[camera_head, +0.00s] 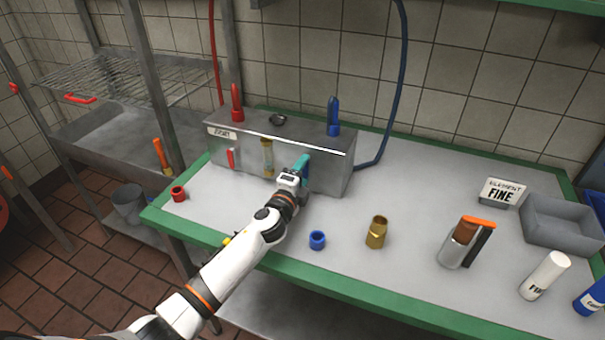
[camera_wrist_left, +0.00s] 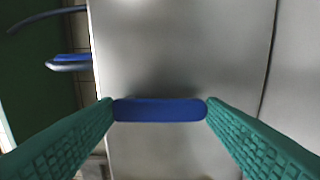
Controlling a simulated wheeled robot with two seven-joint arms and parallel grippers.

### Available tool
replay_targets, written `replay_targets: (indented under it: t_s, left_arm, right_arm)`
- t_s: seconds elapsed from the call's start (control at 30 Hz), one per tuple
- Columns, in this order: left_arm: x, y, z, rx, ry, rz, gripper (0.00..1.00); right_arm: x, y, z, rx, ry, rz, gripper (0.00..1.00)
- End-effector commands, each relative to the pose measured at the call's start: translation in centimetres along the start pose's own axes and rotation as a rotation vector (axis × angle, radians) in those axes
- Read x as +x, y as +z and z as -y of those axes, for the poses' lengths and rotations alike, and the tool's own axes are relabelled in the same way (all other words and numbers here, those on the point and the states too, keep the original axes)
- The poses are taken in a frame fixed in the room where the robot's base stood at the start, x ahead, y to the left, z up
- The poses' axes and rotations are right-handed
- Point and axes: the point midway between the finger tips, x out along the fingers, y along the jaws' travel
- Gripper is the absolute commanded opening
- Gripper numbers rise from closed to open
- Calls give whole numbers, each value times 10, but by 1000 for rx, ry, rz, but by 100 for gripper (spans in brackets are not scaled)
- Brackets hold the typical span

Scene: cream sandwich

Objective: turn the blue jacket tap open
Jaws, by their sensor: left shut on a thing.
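The metal box (camera_head: 325,172) stands at the back left of the table. In the left wrist view the blue tap handle (camera_wrist_left: 160,109) is a short bar on the box's plain metal face. My left gripper (camera_head: 304,165) is at the right part of the box's front. Its teal fingers (camera_wrist_left: 160,112) are at the two ends of the blue bar, shut on it. In the head view the gripper hides the blue tap. The red tap (camera_head: 231,159) is on the left of the same front face and hangs upright. My right gripper is not in view.
A sight glass (camera_head: 267,158) is between the taps. A blue hose (camera_head: 398,90) runs to the box's right side. A blue ring (camera_head: 317,240), red ring (camera_head: 178,193) and brass fitting (camera_head: 376,233) stand on the table (camera_head: 420,200). A grey tray (camera_head: 560,222) is at right.

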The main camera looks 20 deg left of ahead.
Motion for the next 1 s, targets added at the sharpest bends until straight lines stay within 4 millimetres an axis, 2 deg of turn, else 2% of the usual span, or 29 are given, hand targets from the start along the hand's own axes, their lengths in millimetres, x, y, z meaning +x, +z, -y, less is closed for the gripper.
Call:
replay_targets:
  t_s: [0.3,0.33,0.47,0.77,0.87,1.0]
  left_arm:
    - [0,0,2,8,-3,0,42]
    - [0,0,2,8,-3,0,66]
    - [0,0,2,7,-2,0,86]
    - [-1,0,1,4,-1,0,86]
    - [-8,-1,1,5,-1,0,86]
    - [-29,0,2,5,-2,2,86]
  right_arm:
    - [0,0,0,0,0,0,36]
    - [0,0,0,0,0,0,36]
    - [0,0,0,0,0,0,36]
    - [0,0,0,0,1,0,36]
    - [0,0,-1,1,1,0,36]
    - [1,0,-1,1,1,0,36]
